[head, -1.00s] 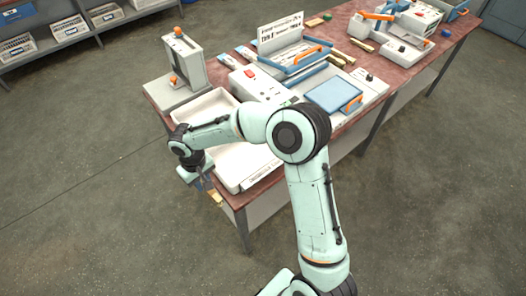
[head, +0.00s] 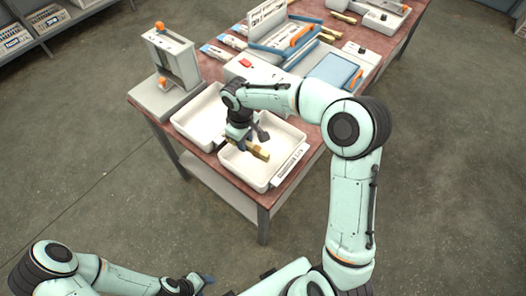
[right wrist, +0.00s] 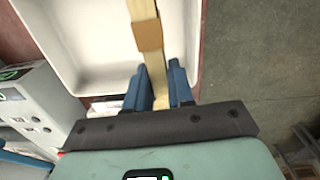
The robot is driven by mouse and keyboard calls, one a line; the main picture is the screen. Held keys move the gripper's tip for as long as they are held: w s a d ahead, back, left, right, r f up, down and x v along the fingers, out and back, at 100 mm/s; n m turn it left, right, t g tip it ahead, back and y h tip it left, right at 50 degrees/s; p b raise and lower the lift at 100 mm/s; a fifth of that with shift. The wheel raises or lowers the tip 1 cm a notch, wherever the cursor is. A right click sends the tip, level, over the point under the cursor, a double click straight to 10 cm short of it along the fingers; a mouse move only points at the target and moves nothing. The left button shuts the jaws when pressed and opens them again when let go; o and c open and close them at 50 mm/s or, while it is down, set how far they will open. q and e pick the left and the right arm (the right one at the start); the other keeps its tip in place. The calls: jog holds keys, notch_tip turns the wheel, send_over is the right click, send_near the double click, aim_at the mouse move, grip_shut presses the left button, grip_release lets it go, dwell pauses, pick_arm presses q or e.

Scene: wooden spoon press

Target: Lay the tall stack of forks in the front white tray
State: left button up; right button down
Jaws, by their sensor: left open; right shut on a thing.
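The stack of forks is a pale wooden bundle (head: 260,153) with a brown band (right wrist: 148,35). My right gripper (head: 243,143) is shut on it, with its blue fingers on both sides in the right wrist view (right wrist: 158,82). The stack is over the front white tray (head: 241,172), the one with a label on its side. I cannot tell whether the stack touches the tray floor. The same tray shows in the right wrist view (right wrist: 85,75). My left gripper (head: 205,281) is open, low at the bottom edge, away from the table.
A second white tray (head: 188,123) stands next to the front one. A grey press with orange knobs (head: 172,58) stands at the table's left corner. A machine with a red switch (head: 246,64) and a blue-lidded box (head: 334,72) are behind. Floor is clear in front.

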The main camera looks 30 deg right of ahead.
jog(key=d+r+n+b, duration=0.2)
jog(key=d+r+n, duration=0.6)
jog(key=n, duration=0.9)
pick_arm(q)
jog(key=s+f+b, duration=0.3)
jog(key=f, duration=0.3)
jog(key=shift+s+f+g, duration=0.2)
jog(key=shift+s+g, duration=0.1)
pick_arm(e)
jog(key=shift+w+a+f, duration=0.15)
jog(key=shift+a+f, duration=0.1)
jog(key=shift+f, duration=2.8)
jog(key=shift+w+a+f, duration=0.1)
jog(key=shift+a+f, duration=0.2)
jog(key=shift+f, duration=2.7)
jog(key=shift+w+a+f, duration=0.15)
jog(key=shift+a+f, duration=0.1)
jog(key=shift+f, duration=2.8)
pick_arm(q)
jog(key=shift+a, duration=0.1)
pick_arm(e)
jog(key=c, duration=1.4)
grip_release()
jog(key=shift+f, duration=0.15)
jog(key=o, duration=0.4)
